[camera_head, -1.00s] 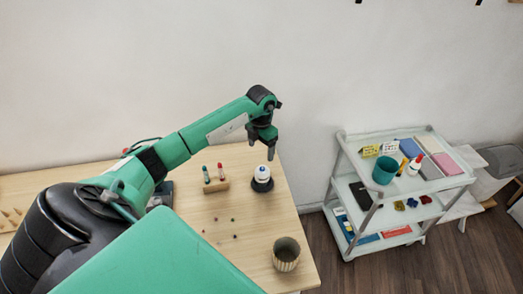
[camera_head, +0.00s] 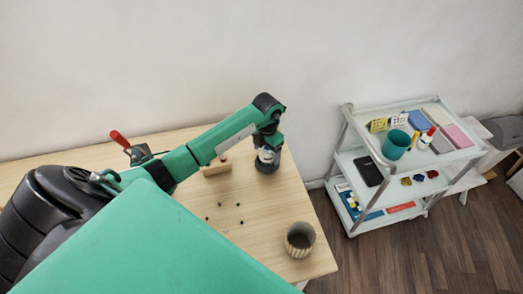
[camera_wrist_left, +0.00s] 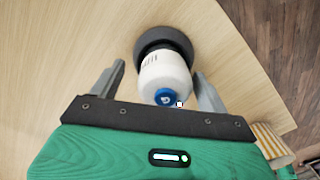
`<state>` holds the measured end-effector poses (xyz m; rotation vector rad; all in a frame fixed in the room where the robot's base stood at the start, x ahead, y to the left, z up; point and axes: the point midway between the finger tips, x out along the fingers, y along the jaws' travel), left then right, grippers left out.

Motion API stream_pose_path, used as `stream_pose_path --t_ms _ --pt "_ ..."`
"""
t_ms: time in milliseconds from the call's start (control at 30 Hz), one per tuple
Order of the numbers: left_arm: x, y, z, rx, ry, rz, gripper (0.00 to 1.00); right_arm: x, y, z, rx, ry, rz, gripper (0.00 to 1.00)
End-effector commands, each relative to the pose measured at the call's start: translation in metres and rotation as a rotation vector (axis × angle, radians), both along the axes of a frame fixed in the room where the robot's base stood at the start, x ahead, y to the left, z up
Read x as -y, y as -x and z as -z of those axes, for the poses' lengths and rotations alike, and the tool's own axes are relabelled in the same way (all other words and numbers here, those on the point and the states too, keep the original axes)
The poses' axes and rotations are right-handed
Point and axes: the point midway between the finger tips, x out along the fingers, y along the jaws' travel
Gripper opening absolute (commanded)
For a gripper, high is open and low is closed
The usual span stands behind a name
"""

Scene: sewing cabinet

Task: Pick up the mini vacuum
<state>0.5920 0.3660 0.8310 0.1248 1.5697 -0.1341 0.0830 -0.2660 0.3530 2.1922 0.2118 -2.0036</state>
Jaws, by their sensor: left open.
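The mini vacuum (camera_wrist_left: 165,76), a white rounded body with a blue button on top and a dark grey round base, stands on the wooden table. In the head view it (camera_head: 266,161) is partly hidden by my left gripper (camera_head: 268,147), which is right over it. In the left wrist view my left gripper (camera_wrist_left: 158,70) is open, with one finger on each side of the white body. A gap shows at the left finger; the right finger is very close, and I cannot tell if it touches. My right gripper is not in view.
A ribbed cup (camera_head: 300,240) stands near the table's front right edge. A wooden block (camera_head: 217,167) is left of the vacuum, and several small dark bits (camera_head: 222,212) lie in front. A white shelf cart (camera_head: 350,160) stands to the right, apart from the table.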

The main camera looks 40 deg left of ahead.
Motion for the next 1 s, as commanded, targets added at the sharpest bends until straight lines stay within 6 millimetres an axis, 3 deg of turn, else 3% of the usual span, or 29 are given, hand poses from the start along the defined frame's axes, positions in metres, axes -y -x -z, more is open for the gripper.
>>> stream_pose_path --t_ms 100,233,500,800,1000 --pt "0.001 0.000 0.000 0.002 0.000 0.000 0.78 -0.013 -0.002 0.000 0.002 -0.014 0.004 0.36" --pt "0.001 0.000 0.000 0.001 0.000 0.001 0.76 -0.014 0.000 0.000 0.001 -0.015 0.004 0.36" --pt "0.001 0.000 0.000 0.001 0.000 0.000 0.23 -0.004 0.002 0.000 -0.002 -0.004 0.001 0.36" --pt "0.000 0.000 -0.002 0.001 0.000 0.000 0.21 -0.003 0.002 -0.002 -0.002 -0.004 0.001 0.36" --pt "-0.011 -0.003 -0.023 0.002 -0.002 -0.002 0.21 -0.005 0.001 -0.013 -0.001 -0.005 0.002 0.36"
